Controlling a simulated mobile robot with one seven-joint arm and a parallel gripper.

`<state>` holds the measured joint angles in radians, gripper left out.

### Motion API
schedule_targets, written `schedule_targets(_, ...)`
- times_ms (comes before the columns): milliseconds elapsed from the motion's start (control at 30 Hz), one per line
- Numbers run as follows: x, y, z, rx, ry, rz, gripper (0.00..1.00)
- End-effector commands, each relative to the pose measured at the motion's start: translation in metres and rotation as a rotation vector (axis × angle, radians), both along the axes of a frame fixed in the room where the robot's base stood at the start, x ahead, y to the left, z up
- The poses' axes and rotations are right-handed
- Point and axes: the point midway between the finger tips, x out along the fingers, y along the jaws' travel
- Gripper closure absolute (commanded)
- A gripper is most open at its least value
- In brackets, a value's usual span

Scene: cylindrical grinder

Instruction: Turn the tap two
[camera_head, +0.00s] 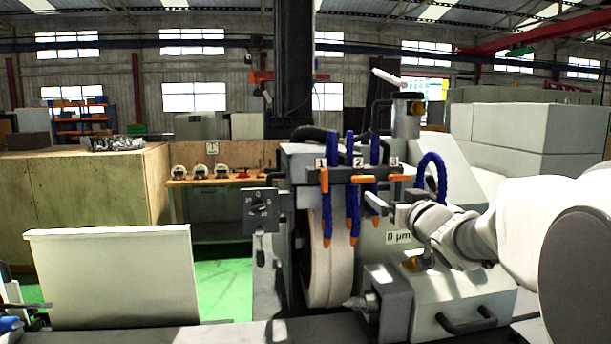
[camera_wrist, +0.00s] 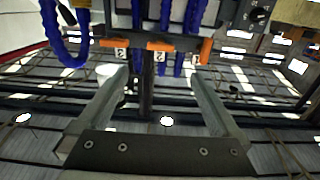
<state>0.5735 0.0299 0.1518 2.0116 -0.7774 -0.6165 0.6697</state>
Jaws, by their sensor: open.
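Three orange taps sit in a row on a dark bar, above plates numbered 1, 2 and 3 in the wrist view and below them in the head view. Tap two (camera_head: 362,179) is the middle one, its orange handle lying sideways; it also shows in the wrist view (camera_wrist: 160,45). Tap one (camera_head: 324,180) is at its left in the head view, its handle upright. Tap three (camera_head: 399,178) is at its right, lying sideways. My gripper (camera_head: 387,208) is open and empty, just below and right of tap two. In the wrist view its fingers (camera_wrist: 158,78) spread toward the bar, apart from the taps.
Blue hoses (camera_head: 352,215) with orange nozzles hang from the bar in front of the grinding wheel (camera_head: 329,265). A blue hose loop (camera_head: 431,170) rises close to my wrist. A control box (camera_head: 261,203) stands at left. The "0 µm" plate (camera_head: 398,237) is below my gripper.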

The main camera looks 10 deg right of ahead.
Motion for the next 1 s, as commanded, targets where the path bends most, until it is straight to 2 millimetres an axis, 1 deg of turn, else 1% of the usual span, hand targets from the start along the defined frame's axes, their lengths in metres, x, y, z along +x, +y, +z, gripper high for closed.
schedule_targets(167, 0.016, 0.0, 0.0, 0.004, -0.001, 0.003, 0.0)
schedule_targets(800, 0.127, 0.0, 0.001, 0.003, 0.0, 0.002, 0.0)
schedule_targets(1000, 0.155, 0.0, 0.001, 0.003, -0.001, 0.001, 0.0)
